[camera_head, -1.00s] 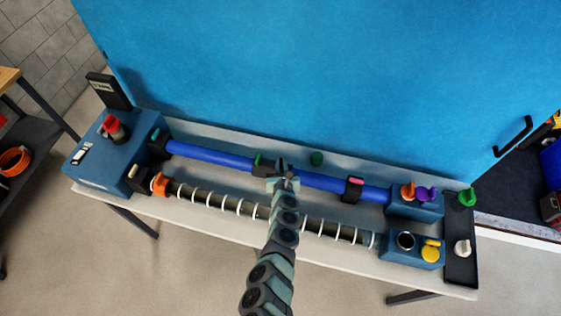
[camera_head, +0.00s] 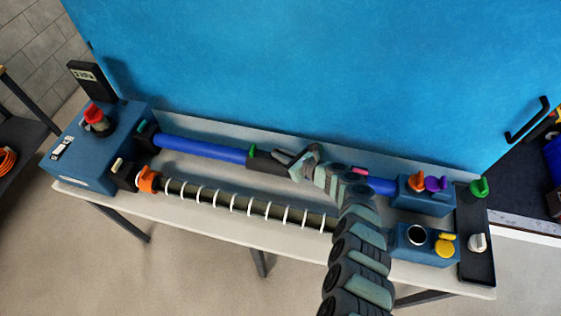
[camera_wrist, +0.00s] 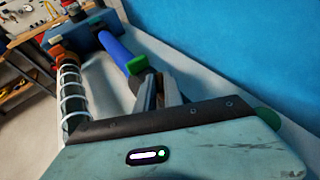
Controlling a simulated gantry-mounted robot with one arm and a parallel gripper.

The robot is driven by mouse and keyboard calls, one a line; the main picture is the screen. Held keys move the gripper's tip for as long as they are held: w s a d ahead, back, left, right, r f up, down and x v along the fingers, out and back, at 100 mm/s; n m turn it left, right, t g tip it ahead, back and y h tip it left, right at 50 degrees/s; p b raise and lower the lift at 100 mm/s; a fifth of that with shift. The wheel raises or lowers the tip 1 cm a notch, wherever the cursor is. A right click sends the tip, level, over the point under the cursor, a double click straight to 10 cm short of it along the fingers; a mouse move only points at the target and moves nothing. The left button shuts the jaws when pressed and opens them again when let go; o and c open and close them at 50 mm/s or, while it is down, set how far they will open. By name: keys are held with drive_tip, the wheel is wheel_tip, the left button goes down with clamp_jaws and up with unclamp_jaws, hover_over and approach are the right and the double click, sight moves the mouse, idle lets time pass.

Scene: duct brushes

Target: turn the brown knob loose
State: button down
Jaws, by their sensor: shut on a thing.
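A small brown patch (camera_wrist: 167,86) shows between my fingers in the wrist view. It appears to be the brown knob, mostly hidden by the fingers; I cannot make it out in the head view. My gripper (camera_head: 284,159) is closed on it at the black collar (camera_head: 264,161) on the blue pipe (camera_head: 200,147). A green knob (camera_head: 252,149) stands on the collar's left end, just left of my fingers. It also shows in the wrist view (camera_wrist: 136,65), just beyond the fingertips.
A ribbed hose with white rings (camera_head: 233,203) runs in front of the pipe. A blue box with a red knob (camera_head: 97,116) stands at left; blue boxes with orange, purple and yellow knobs stand at right. A black tray (camera_head: 475,258) holds a white knob (camera_head: 477,242). A blue panel rises behind.

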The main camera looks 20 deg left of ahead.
drive_tip(key=shift+w+f+n+g+y+b, duration=0.2)
drive_tip(key=shift+n+g+b, duration=0.5)
drive_tip(key=shift+b, duration=2)
drive_tip(key=shift+f+n+g+y+b, duration=0.2)
drive_tip(key=shift+f+n+g+b, duration=0.35)
drive_tip(key=shift+b, duration=2.1)
drive_tip(key=g+b, duration=0.1)
drive_tip(key=b, duration=0.2)
drive_tip(key=n+g+b, duration=0.1)
drive_tip(key=b, duration=0.3)
drive_tip(key=shift+w+r+n, duration=0.1)
drive_tip(key=shift+r+n, duration=0.15)
drive_tip(key=shift+r, duration=0.05)
drive_tip(key=shift+b, duration=0.65)
drive_tip(key=b, duration=0.2)
drive_tip(key=shift+r+n+g+b, duration=0.2)
drive_tip(key=shift+n+g+b, duration=0.1)
drive_tip(key=shift+n+g, duration=0.1)
drive_tip(key=shift+r+g+b, duration=0.25)
drive_tip(key=shift+b, duration=0.05)
drive_tip(key=c, duration=1.5)
unclamp_jaws()
drive_tip(key=shift+o, duration=0.2)
drive_tip(key=shift+d+r, duration=0.1)
drive_tip(key=shift+d, duration=0.05)
